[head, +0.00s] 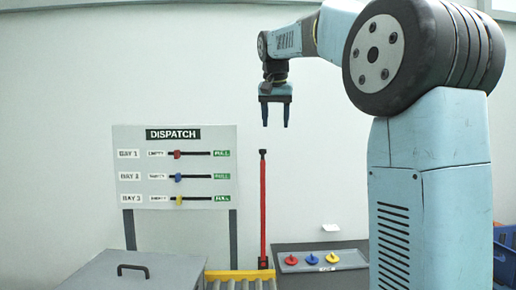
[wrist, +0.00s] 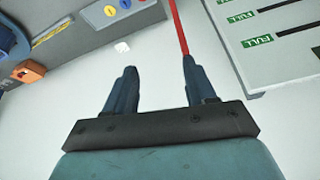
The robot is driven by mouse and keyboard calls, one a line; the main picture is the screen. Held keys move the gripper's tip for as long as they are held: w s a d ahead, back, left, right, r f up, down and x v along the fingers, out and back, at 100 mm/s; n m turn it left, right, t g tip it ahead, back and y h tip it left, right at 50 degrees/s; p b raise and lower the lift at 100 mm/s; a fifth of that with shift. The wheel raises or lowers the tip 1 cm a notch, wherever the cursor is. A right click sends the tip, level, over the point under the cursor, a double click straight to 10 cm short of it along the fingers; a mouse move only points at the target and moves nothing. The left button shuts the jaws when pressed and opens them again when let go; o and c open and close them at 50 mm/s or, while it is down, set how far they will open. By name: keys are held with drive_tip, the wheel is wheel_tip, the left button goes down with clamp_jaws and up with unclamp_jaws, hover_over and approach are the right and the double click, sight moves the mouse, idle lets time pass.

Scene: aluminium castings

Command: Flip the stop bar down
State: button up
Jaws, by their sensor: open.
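In the wrist view the red bar (wrist: 179,25) runs up from behind my right finger. My gripper (head: 277,115) hangs pointing down, above and slightly right of the bar's top, and looks apart from it in the head view. Its two dark blue fingers are open and empty; they also show in the wrist view (wrist: 160,82).
A dispatch board (head: 187,134) with three coloured sliders stands left of the bar. A grey tray (head: 309,266) with red, blue and yellow knobbed pieces lies to the right. A grey lidded box (head: 170,272) is front left, beside the roller conveyor (head: 240,276). Blue crates (head: 506,262) are far right.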

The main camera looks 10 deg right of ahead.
drive_tip(key=w+a+r+m+h, duration=0.1)
drive_tip(key=w+a+r+m, duration=0.15)
drive_tip(key=w, duration=0.95)
drive_tip(key=shift+g, duration=0.3)
drive_tip(key=x, duration=1.3)
drive_tip(key=shift+a+f, duration=0.1)
drive_tip(key=shift+f, duration=0.3)
drive_tip(key=shift+c, duration=0.2)
clamp_jaws()
